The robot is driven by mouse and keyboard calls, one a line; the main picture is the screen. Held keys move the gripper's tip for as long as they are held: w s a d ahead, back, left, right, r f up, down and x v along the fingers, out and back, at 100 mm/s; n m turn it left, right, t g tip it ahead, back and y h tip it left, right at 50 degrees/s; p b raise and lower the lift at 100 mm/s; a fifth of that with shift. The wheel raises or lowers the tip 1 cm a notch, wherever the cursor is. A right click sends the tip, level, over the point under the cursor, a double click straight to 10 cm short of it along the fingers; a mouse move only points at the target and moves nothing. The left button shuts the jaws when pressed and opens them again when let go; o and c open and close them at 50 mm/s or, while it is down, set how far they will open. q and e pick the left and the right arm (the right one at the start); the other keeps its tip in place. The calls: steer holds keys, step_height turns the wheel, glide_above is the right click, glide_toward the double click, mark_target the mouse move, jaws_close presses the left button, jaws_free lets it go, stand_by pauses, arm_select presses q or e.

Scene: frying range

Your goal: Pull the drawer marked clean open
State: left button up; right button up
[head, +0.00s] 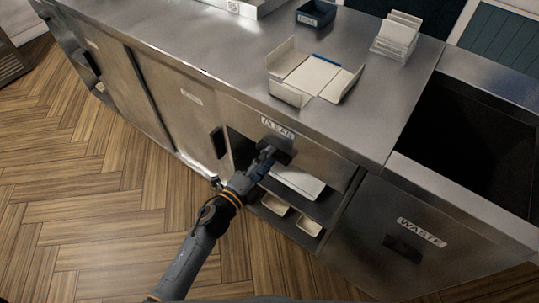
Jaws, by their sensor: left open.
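The drawer marked clean (318,160) is a steel front under the counter edge, with a white "CLEAN" label (277,128) and a dark handle (280,148) below the label. The drawer front looks about flush with the cabinet, so it appears closed. My left gripper (266,156) reaches up from below and is open right at the handle. Its fingertips overlap the dark handle, and I cannot tell whether they touch it. My right gripper is not in view.
Below the drawer, an open shelf holds a white flat item (298,183) and small pale containers (275,204). An open carton (309,79) lies on the steel counter above. A front labelled "WASTE" (421,232) stands to the right. Wooden floor (90,190) is clear at left.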

arm_select(q)
steer(key=shift+w+d, duration=0.4)
steer(key=shift+w, duration=0.15)
jaws_close()
steer(key=shift+a, duration=0.1)
